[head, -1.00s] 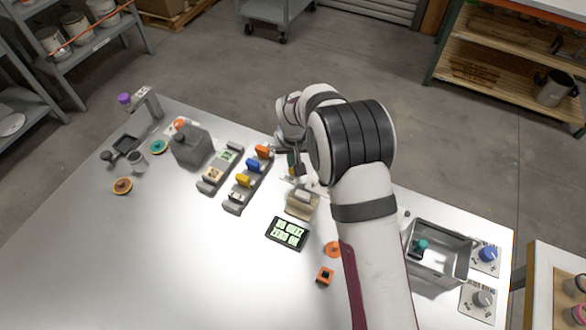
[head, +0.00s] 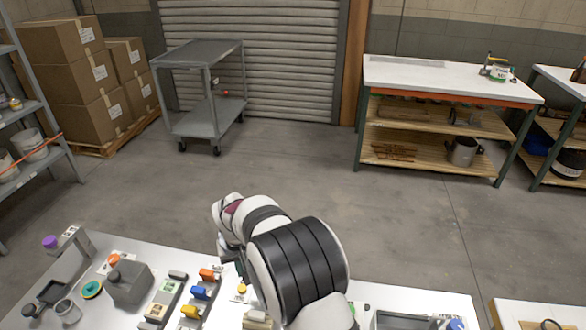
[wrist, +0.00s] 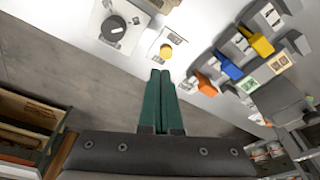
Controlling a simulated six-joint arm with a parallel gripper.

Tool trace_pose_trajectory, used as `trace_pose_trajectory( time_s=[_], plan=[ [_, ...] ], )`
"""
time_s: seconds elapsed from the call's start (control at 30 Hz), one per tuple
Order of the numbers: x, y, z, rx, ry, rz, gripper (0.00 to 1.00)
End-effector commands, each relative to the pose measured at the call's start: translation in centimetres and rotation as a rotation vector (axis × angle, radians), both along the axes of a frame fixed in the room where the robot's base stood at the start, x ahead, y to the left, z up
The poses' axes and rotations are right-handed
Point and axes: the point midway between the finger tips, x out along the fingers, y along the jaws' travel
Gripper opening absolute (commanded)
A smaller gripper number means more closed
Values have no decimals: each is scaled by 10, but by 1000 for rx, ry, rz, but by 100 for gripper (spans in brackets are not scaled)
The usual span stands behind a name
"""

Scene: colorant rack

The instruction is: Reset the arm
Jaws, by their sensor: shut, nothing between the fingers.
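My gripper (wrist: 160,73) shows in the wrist view as two dark green fingers pressed together with nothing between them. In the head view my arm stands over the far edge of the table and mostly hides the fingers. A rack beside it holds an orange block (head: 209,275), a blue block (head: 200,292) and a yellow block (head: 190,311). The same orange (wrist: 206,86), blue (wrist: 229,67) and yellow (wrist: 259,44) blocks show right of the fingers in the wrist view. The fingers appear apart from them.
A yellow knob (wrist: 166,50) on a white plate and a dark dial (wrist: 113,27) lie beyond the fingertips in the wrist view. A grey container (head: 129,283) stands left of the rack. A cart (head: 205,100) and a workbench (head: 440,85) stand beyond open floor.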

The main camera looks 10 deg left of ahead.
Motion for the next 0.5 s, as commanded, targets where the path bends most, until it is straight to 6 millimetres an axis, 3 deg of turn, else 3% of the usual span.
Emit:
trace_pose_trajectory(
  time_s=[0.07, 0.17, 0.2, 0.27, 0.3, 0.4, 0.5],
  plan=[
    [-2, -38, 34, 6, 16, -89, 0],
    [-33, -118, 90, 17, 71, -283, 0],
    [-54, -150, 109, 24, 97, -369, 0],
    [-95, -194, 132, 39, 138, -501, 0],
    [-126, -218, 142, 52, 164, -586, 0],
    [-200, -256, 150, 86, 225, -771, 0],
    [-250, -269, 145, 114, 269, -892, 0]
  ],
)
